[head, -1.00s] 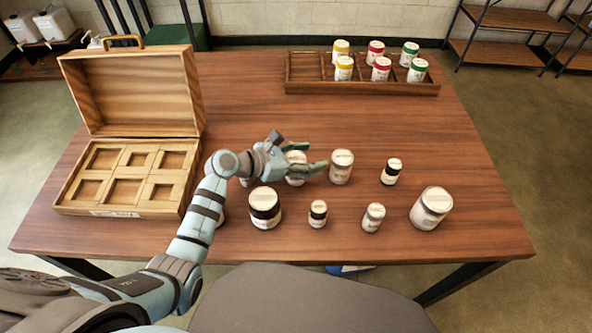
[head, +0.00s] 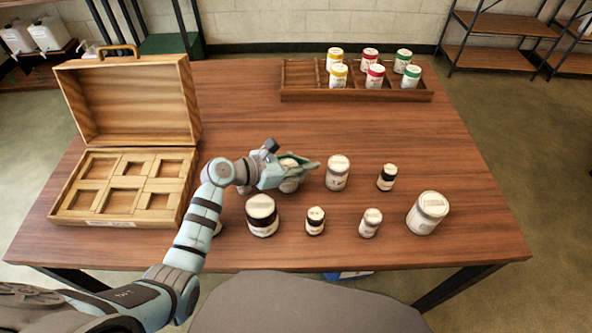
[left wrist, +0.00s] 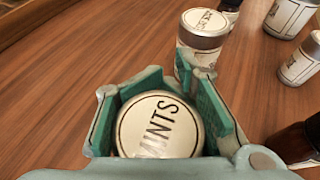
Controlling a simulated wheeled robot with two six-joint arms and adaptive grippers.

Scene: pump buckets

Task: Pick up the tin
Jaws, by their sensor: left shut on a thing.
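My left gripper (head: 300,172) is at the table's middle, its fingers shut around a white tin. In the left wrist view the tin's round lid (left wrist: 158,125) reads "MINTS" and sits between the green-lined fingers. In the head view the gripper hides most of the tin, and only part of its pale lid (head: 289,162) shows. I cannot tell whether the tin still touches the table. My right gripper is not in view.
A white jar (head: 338,173) stands just right of the gripper. A larger dark-bodied jar (head: 262,215) is in front, with several smaller jars to the right. An open wooden case (head: 125,190) is at left. A wooden rack (head: 360,92) holding coloured-lid jars is at the back.

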